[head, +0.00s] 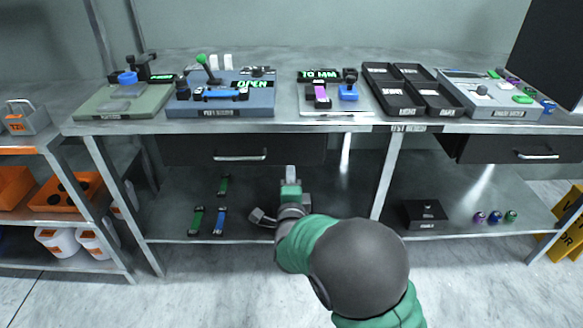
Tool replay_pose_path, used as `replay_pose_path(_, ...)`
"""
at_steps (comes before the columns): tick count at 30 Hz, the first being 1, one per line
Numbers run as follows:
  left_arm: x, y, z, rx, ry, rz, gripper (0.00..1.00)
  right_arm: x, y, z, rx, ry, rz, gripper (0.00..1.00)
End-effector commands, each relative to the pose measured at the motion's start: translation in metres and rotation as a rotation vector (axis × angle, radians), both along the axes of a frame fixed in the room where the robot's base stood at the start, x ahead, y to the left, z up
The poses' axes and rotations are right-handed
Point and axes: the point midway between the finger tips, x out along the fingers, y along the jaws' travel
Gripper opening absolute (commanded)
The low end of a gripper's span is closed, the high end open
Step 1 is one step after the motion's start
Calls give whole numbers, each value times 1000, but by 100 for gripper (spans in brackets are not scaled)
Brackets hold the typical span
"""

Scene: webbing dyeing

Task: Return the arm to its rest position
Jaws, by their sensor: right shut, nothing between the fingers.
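My right arm, green and dark grey, rises from the bottom of the head view. My right gripper (291,180) is in front of the workbench (290,126), below the tabletop edge, near the dark drawer. The gripper is shut and holds nothing that I can see. My left gripper is not in view.
On the bench stand a blue device reading OPEN (222,106), a green device (122,103), a 10 MM station (335,107), black bins (398,107) and a grey panel (490,110). A side rack (30,150) stands left.

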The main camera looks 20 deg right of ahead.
Motion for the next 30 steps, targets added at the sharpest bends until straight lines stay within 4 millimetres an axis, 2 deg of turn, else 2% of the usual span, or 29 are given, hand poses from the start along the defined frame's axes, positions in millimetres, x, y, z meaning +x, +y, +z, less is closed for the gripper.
replay_pose_path(9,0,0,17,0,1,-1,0,-55,18,1,1,2,0,0)
replay_pose_path(13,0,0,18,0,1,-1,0,-66,21,0,0,2,0,0)
replay_pose_path(19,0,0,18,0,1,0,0,-68,21,-5,-19,38,10,0)
replay_pose_path(22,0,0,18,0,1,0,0,-72,23,-28,-118,212,76,0)
replay_pose_path(24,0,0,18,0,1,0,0,-83,28,-55,-251,412,185,0)
replay_pose_path(26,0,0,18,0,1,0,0,-103,32,-78,-394,589,315,0)
replay_pose_path(27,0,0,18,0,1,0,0,-119,34,-93,-489,694,408,0)
replay_pose_path(30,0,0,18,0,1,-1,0,-163,36,-119,-704,900,635,0)
